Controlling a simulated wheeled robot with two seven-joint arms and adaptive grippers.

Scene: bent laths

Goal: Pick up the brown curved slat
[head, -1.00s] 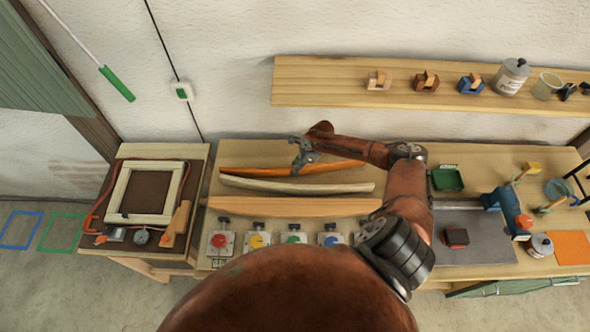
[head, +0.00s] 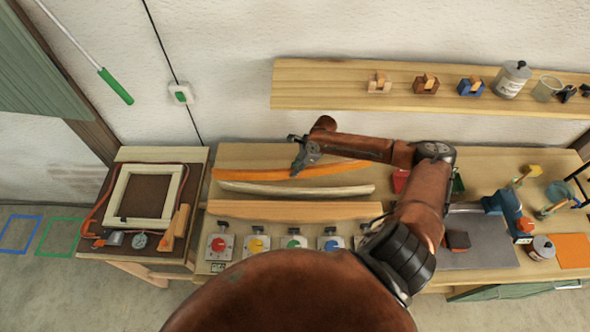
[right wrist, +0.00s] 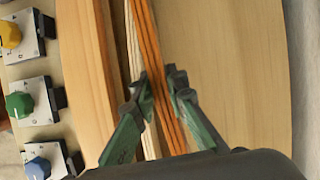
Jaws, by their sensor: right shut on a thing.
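The brown curved slat (head: 245,174) is the orange-brown, layered strip at the back of the bench in the head view. In the right wrist view the slat (right wrist: 152,45) runs up between the fingers. My right gripper (head: 297,170) is shut on it near its middle, and the fingers (right wrist: 162,88) press on both sides of it. The slat looks slightly raised above the bench, but the gap is hard to judge. My left gripper is not in view.
A pale curved slat (head: 300,189) lies just in front, and a wide curved wooden block (head: 290,210) lies nearer. Switch boxes with coloured knobs (head: 256,244) line the front. A shelf (head: 330,90) hangs on the wall behind. A blue vise (head: 508,212) stands right.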

